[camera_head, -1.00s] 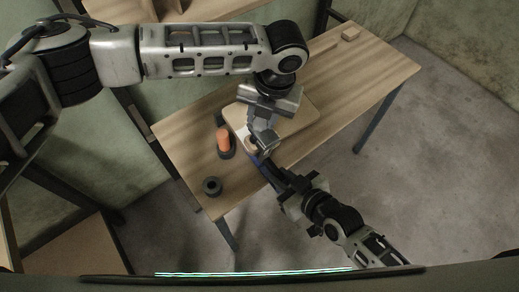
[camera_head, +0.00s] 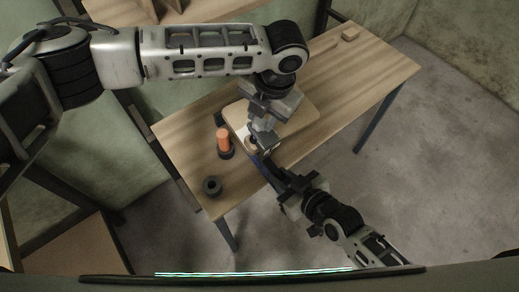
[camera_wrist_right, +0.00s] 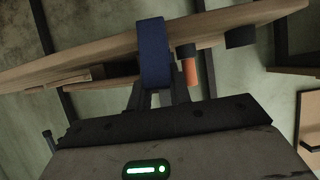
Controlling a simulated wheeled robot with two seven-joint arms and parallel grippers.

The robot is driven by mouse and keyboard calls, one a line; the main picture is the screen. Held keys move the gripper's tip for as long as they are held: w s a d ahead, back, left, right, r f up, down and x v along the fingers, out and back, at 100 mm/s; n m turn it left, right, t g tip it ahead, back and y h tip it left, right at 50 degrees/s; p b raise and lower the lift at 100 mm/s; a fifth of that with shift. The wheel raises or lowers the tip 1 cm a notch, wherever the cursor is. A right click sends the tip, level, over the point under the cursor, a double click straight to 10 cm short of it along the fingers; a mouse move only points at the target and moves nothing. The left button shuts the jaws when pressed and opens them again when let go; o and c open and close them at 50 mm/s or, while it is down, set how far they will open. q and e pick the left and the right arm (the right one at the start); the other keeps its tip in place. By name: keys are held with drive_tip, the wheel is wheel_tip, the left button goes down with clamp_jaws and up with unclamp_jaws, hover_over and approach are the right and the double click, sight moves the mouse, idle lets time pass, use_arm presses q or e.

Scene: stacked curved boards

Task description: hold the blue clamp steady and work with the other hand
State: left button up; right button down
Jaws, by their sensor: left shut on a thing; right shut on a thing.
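The blue clamp (camera_wrist_right: 154,50) shows in the right wrist view as a blue upright piece across the edge of the wood. In the head view only a thin blue strip of it (camera_head: 257,162) shows. My right gripper (camera_head: 277,174) is shut on it from the table's front side. My left gripper (camera_head: 262,141) points down just above the clamp, at the front edge of the stacked boards (camera_head: 299,112). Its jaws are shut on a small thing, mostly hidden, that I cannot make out. The two grippers are close together.
An orange cylinder in a dark base (camera_head: 223,140) stands left of the boards. A dark ring (camera_head: 212,186) lies near the table's left corner. A small wooden block (camera_head: 351,34) lies at the far right. The right of the wooden table (camera_head: 370,78) is clear.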

use_arm(q)
drive_tip(key=shift+s+m, duration=0.1)
drive_tip(key=shift+m, duration=0.9)
drive_tip(key=shift+d+m, duration=0.1)
drive_tip(key=shift+m, duration=0.6)
drive_tip(key=o, duration=0.7)
drive_tip(key=shift+s+d+r, duration=0.1)
drive_tip(key=shift+d+r, duration=0.1)
drive_tip(key=shift+r, duration=1.3)
drive_tip(key=shift+s+d+r, duration=0.1)
drive_tip(key=shift+d+r, duration=0.05)
drive_tip(key=shift+r, duration=1.3)
